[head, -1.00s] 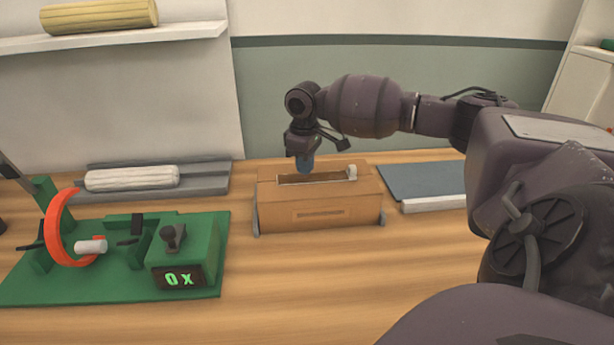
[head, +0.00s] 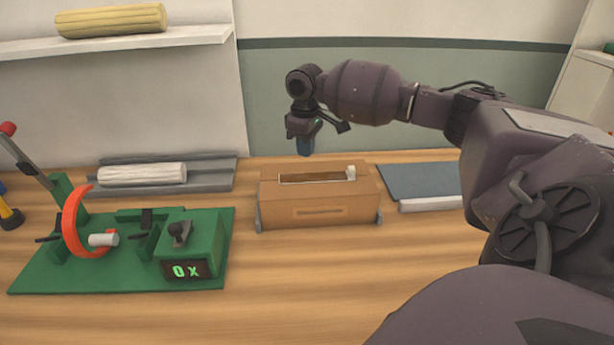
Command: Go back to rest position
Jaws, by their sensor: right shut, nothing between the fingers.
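My right gripper (head: 305,146) points down at the end of my right arm, which comes in from the right. It is shut and empty, just above the back edge of a brown wooden box (head: 318,212) on the table. It looks apart from the box. The box has a slot (head: 317,177) in its top with a small pale piece (head: 350,172) at the slot's right end. My left gripper is not in view.
A green rig (head: 120,268) with a red ring (head: 72,225) and a "0 x" display stands at left. Behind it a grey tray (head: 213,175) holds a white roll (head: 142,174). A blue-grey panel (head: 420,178) lies right of the box. The wooden table (head: 290,285) is clear in front.

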